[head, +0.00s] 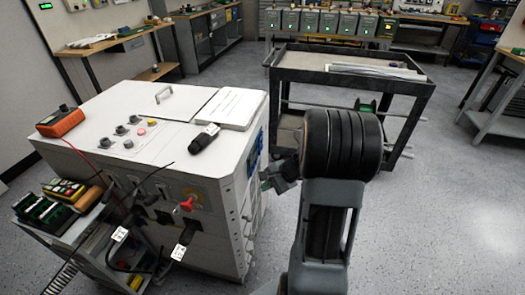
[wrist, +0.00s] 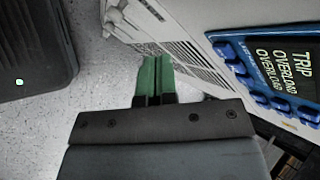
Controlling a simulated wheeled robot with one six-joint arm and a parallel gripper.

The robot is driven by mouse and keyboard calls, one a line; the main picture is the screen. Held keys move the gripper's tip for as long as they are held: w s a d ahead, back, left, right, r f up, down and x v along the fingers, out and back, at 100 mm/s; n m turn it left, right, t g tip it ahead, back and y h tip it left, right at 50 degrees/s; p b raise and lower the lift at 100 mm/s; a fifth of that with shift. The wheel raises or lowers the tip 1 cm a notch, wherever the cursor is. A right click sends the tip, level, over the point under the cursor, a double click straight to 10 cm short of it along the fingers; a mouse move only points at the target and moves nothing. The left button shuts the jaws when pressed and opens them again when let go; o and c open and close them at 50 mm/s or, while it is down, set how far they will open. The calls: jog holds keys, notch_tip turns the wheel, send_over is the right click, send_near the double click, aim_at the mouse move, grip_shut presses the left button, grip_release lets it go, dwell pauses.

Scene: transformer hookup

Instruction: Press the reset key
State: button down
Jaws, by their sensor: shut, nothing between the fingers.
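A blue-framed panel (wrist: 230,48) is on the side of the white cabinet, at the right of the wrist view. Its dark display (wrist: 278,50) reads TRIP and OVERLOAD. A row of blue keys (wrist: 262,98) runs along the display's edge; I cannot tell which is the reset key. The panel also shows edge-on in the head view (head: 253,162). My gripper (wrist: 154,62) is shut and empty, its green fingertips together. The fingertips are left of the panel in the wrist view, apart from the keys. In the head view my gripper (head: 268,181) is close beside the cabinet's right side.
The white cabinet (head: 190,85) carries knobs, an orange meter (head: 60,121) and a dark handheld object (head: 204,139) on top. A dark cart (head: 345,70) stands behind my arm. A small cart (head: 85,225) with devices stands at the left. Floor at the right is clear.

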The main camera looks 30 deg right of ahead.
aim_at(262, 147)
jog(key=w+d+m+t+h, duration=0.2)
jog(key=w+d+m+t, duration=0.2)
jog(key=d+m, duration=0.3)
jog(key=w+d+m+t+h, duration=0.3)
jog(key=w+d+m+t, duration=0.2)
jog(key=d, duration=0.6)
jog(key=shift+f+m+t+h, duration=0.25)
jog(key=shift+m+t+h, duration=0.05)
jog(key=shift+m, duration=0.8)
jog(key=shift+w, duration=0.15)
jog(key=w+a+b, duration=0.2)
jog(key=w+a, duration=0.4)
jog(key=shift+a, duration=0.15)
jog(key=shift+w+a, duration=0.15)
dwell(0.4)
jog(key=shift+w+a+b, duration=0.15)
jog(key=shift+b, duration=0.25)
